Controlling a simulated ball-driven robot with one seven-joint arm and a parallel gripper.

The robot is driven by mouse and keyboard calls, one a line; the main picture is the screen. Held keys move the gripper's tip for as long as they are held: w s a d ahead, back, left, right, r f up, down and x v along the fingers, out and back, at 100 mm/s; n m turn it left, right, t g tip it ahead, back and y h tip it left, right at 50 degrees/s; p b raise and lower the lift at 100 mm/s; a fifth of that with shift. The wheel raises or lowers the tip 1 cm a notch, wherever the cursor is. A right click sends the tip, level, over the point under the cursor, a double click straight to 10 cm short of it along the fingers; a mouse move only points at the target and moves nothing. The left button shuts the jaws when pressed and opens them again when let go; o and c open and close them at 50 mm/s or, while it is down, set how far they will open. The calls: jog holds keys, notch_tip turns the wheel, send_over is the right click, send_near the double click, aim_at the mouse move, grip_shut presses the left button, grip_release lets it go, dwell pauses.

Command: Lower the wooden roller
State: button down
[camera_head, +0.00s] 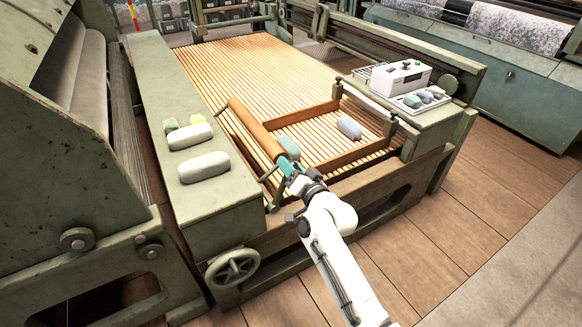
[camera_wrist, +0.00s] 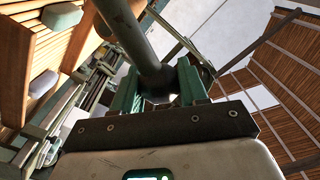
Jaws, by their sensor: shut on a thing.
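The wooden roller (camera_head: 254,128) is an orange-brown cylinder lying slantwise over the left part of the slatted lattice (camera_head: 235,62). Its near end is close to my gripper (camera_head: 287,168). In the wrist view my gripper (camera_wrist: 159,78) has its green fingers closed around the end of a grey-green metal bar (camera_wrist: 130,30). The bar seems to belong to the roller's lever at the near end, but the join is not clear. Whether the roller touches the slats cannot be told.
A wooden frame (camera_head: 350,155) borders the lattice's near right part. A teal lump (camera_head: 289,146) and a pale blue lump (camera_head: 349,128) lie inside it. Grey lumps (camera_head: 204,167) rest on the left green ledge. A handwheel (camera_head: 233,267) sticks out below. A white box (camera_head: 401,77) stands right.

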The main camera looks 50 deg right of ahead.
jog(key=s+d+f+m+b, duration=0.2)
jog(key=d+f+m+b, duration=0.6)
jog(key=f+m+b, duration=0.1)
jog(key=shift+s+f+m+b, duration=0.2)
jog(key=shift+f+m+b, duration=0.2)
jog(key=shift+m+b, duration=0.15)
jog(key=shift+f, duration=0.1)
dwell(0.4)
jog(key=c, duration=0.7)
grip_release()
jog(key=p+v, duration=0.1)
jog(key=v, duration=0.9)
jog(key=shift+s+a, duration=0.1)
jog(key=shift+s, duration=0.3)
